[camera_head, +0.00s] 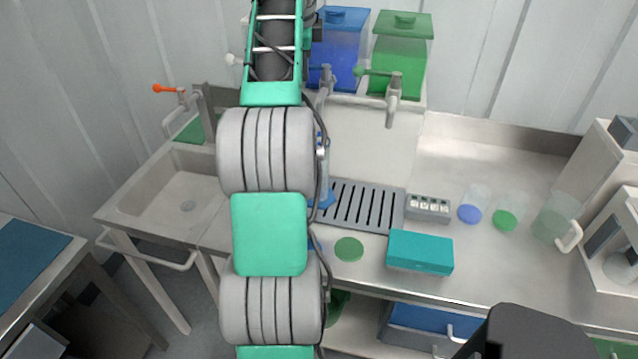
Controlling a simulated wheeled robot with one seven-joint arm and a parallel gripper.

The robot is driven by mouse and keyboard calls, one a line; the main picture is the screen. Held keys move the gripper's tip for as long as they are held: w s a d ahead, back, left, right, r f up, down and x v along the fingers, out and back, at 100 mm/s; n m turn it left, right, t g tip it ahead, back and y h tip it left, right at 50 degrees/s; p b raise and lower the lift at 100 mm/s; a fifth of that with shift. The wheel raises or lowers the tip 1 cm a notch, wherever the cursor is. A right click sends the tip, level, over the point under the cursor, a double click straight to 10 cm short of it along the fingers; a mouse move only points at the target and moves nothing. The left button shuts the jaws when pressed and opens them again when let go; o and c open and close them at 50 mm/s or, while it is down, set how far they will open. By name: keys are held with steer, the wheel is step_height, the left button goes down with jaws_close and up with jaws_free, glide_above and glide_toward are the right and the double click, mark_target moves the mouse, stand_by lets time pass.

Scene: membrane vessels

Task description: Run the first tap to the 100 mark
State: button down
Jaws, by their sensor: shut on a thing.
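My arm runs up the middle and leaves at the top; my gripper cannot be made out. A blue tank (338,48) and a green tank (402,52) stand on the raised back shelf. A grey tap (323,92) is in front of the blue tank, its handle mostly hidden by my arm. A second grey tap (393,100) with a green handle is in front of the green tank. A tall clear vessel with a blue base (327,199) stands at the drain grate's left end, partly behind my arm. Its scale and any liquid level cannot be read.
A slotted grate (365,206), small display box (428,208), green disc (349,249) and teal box (420,252) lie on the counter. Small cups (472,206) and a handled jug (556,218) stand right. A sink (170,190) with an orange-handled tap (180,97) is left.

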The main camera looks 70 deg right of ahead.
steer(key=b, duration=0.3)
steer(key=shift+s+a+f+n, duration=0.1)
steer(key=shift+f+n, duration=0.2)
steer(key=shift+n, duration=0.1)
steer(key=shift+b, duration=0.35)
steer(key=n, duration=0.2)
steer(key=s+a+n+t+y, duration=0.1)
steer(key=n, duration=0.1)
steer(key=a+n+t, duration=0.1)
steer(key=shift+s+r+n, duration=0.25)
steer(key=shift+s+n, duration=0.1)
steer(key=shift+n, duration=0.05)
stand_by(6.0)
